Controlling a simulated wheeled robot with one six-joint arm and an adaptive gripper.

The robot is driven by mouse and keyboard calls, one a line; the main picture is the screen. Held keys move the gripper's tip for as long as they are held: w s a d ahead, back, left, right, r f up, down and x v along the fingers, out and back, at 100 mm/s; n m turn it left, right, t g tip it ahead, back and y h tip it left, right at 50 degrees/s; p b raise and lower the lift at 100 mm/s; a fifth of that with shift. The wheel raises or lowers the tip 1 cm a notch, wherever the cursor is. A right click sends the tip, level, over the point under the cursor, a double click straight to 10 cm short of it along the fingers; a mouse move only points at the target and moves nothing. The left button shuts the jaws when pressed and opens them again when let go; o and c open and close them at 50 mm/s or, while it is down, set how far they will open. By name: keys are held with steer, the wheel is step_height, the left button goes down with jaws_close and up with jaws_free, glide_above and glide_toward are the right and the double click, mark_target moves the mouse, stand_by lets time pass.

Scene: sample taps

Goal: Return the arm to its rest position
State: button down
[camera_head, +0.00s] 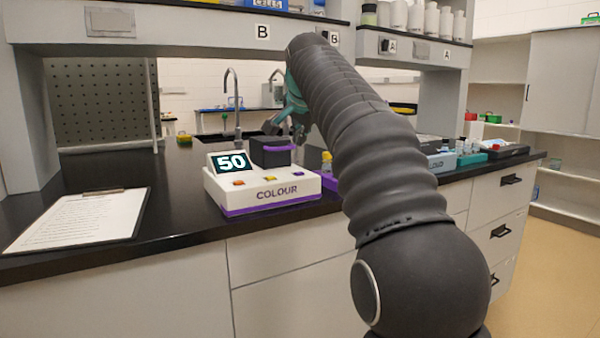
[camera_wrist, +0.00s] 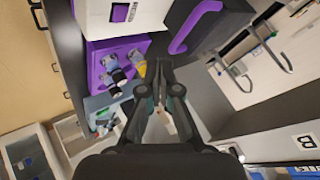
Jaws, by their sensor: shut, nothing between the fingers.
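My arm reaches forward from the lower right over the bench (camera_head: 180,215), its dark sleeve filling the middle of the head view. My gripper (camera_head: 272,127) is at its far end, raised above the back of the white and purple COLOUR meter (camera_head: 290,192). The arm partly hides the gripper there. In the wrist view my gripper (camera_wrist: 165,64) has its fingers together with nothing between them. The meter's display reads 50. A dark block with a purple handle (camera_head: 271,150) sits on the meter; it also shows in the wrist view (camera_wrist: 195,25), close to the fingertips.
A clipboard (camera_head: 80,218) lies on the left. A purple tray (camera_wrist: 98,47) with small bottles is beside the meter. A tall tap (camera_head: 237,100) stands behind. Overhead shelf (camera_head: 180,30) carries B labels. Trays of bottles (camera_head: 470,158) line the right. Bare bench shows between clipboard and meter.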

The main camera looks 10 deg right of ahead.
stand_by(0.4)
steer(key=s+f+n+g, duration=0.1)
steer(key=s+f+n, duration=0.4)
steer(key=s+f, duration=1.1)
steer(key=s+f+n+g+y, duration=0.1)
steer(key=s+f+n, duration=0.4)
steer(key=s+f, duration=1.2)
steer(key=s+g, duration=0.1)
steer(key=s, duration=0.5)
steer(key=shift+s+g, duration=0.3)
steer(key=shift+s, duration=0.1)
steer(key=shift+f, duration=0.1)
